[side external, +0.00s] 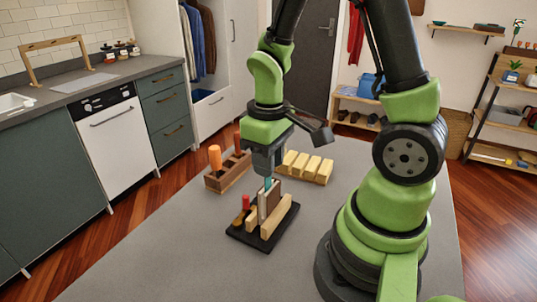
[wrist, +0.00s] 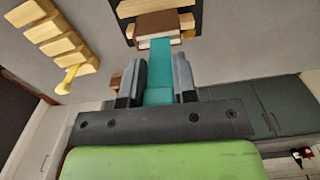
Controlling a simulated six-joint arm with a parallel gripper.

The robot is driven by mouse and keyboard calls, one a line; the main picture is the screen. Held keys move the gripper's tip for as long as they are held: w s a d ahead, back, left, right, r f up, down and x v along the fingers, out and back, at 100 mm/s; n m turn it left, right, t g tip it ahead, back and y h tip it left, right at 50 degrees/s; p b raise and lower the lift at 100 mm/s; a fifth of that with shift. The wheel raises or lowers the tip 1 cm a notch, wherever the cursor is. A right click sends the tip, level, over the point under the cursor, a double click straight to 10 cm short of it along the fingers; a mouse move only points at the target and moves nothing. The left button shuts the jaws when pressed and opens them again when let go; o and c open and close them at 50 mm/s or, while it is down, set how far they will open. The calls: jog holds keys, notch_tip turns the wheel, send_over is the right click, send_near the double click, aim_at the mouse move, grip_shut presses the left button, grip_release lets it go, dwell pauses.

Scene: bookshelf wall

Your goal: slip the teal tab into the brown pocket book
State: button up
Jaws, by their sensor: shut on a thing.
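My gripper (side external: 267,174) points down over a small dark stand (side external: 243,236) and is shut on the teal tab (side external: 268,184). In the wrist view the tab (wrist: 160,78) lies between the two fingers (wrist: 160,64) and sticks out past their tips. The brown pocket book (side external: 270,200) stands upright between wooden bars on the stand. In the wrist view the book (wrist: 158,24) shows a brown cover and pale page edges, straight ahead of the tab. The tab's tip meets or overlaps the book's near edge in that view; I cannot tell whether it is inside.
A red-topped piece (side external: 246,203) stands at the book's left. Behind are a brown wooden box (side external: 228,172) with orange handles and a rack of yellow wooden blocks (side external: 304,167). The grey tabletop (side external: 150,250) is clear at front left.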

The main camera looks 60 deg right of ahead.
aim_at(268, 189)
jog(key=shift+f, duration=2)
jog(key=o, duration=1.3)
jog(key=shift+o, duration=0.2)
jog(key=shift+r, duration=3.5)
jog(key=shift+a+r, duration=0.15)
jog(key=shift+r, duration=0.2)
jog(key=s+a+r+m+t+y, duration=0.1)
jog(key=s+a+r+t, duration=0.2)
jog(key=r, duration=0.3)
jog(key=s+a+r+m+t+y, duration=0.1)
jog(key=s+a+r+m+t, duration=0.1)
jog(key=r, duration=0.5)
jog(key=shift+s+a+t, duration=0.5)
jog(key=shift+s+t, duration=0.2)
jog(key=shift+t, duration=0.4)
